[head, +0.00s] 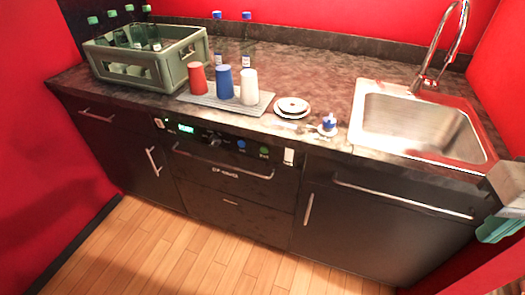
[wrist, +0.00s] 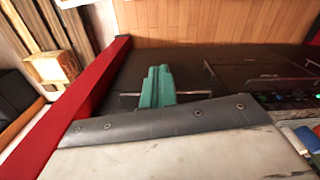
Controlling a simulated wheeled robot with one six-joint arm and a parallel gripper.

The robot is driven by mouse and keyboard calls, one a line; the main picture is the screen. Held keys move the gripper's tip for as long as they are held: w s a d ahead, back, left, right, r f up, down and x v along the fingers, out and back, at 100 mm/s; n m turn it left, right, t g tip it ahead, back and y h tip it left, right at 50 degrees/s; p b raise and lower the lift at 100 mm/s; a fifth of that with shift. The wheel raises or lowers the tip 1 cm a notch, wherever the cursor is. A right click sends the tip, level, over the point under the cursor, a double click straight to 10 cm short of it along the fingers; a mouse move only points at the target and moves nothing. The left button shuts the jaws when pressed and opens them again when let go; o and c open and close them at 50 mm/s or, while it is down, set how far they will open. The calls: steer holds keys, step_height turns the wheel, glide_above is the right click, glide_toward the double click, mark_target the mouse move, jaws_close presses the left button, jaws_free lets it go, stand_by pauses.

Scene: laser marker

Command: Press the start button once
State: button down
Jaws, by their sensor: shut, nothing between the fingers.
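The dark appliance (head: 222,180) under the counter has a control strip along its top edge. The strip has a lit green display (head: 186,129), a knob (head: 213,140), a blue button (head: 241,144) and a green button (head: 264,151). The button labels are too small to read, so I cannot tell which is start. My gripper (head: 499,229) is at the right edge of the head view, far right of the panel and touching no button. In the wrist view my gripper (wrist: 158,72) shows its teal fingers shut together and empty; the panel (wrist: 288,98) is at the right, blurred.
A bar handle (head: 222,165) sticks out below the buttons. Cupboard handles (head: 400,200) also protrude. On the counter are a green bottle crate (head: 150,66), cups on a grey mat (head: 225,103), stacked saucers (head: 292,106) and a sink (head: 415,125). The wooden floor (head: 190,250) in front is clear.

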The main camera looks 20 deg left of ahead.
mark_target(264, 150)
steer(key=w+a+f+n+t+y, duration=0.15)
steer(key=w+a+f, duration=0.35)
steer(key=a+f, duration=0.65)
steer(key=w+a+f+t+y, duration=0.2)
steer(key=w+a+f, duration=0.3)
steer(key=a+f, duration=0.6)
steer(key=w+a+f+n+t+y, duration=0.1)
steer(key=w+a+f, duration=0.4)
steer(key=a+f, duration=0.6)
steer(key=w+a+r+m+t+y, duration=0.3)
steer(key=w+a+r+t+y, duration=0.1)
steer(key=a+r+t+y, duration=0.2)
step_height(264, 150, up, 2)
steer(key=a+t, duration=0.1)
steer(key=a, duration=0.1)
steer(key=shift+a+t, duration=0.3)
steer(key=shift+t, duration=0.05)
steer(key=w, duration=0.8)
steer(key=shift+w+d, duration=0.35)
steer(key=shift+w, duration=0.15)
